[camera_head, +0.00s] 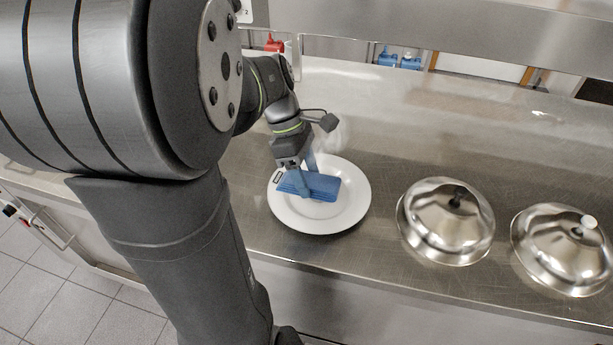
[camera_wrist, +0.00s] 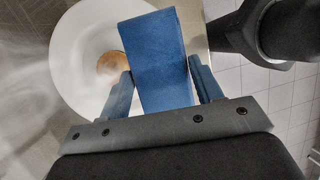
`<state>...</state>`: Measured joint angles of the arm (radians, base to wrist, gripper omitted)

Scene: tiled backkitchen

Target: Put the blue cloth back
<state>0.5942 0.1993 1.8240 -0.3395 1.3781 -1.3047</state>
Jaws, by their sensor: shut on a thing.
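The blue cloth (camera_head: 325,187) is a folded, flat strip. My gripper (camera_head: 306,181) is shut on it, with one blue finger at each side. In the wrist view the cloth (camera_wrist: 154,60) stands between the fingers of my gripper (camera_wrist: 163,86). In the head view it lies across the middle of a white round plate (camera_head: 345,218). The wrist view shows the plate (camera_wrist: 70,60) behind and to the left of the cloth, seemingly below it. I cannot tell how high the cloth is above the plate.
A brown round thing (camera_wrist: 112,66) shows on the plate, hidden in the head view. To the right stand a metal dome with a dark knob (camera_head: 440,230) and one with a white knob (camera_head: 560,265). The steel counter (camera_head: 440,125) is clear behind them. Pale haze blurs the wrist view's left.

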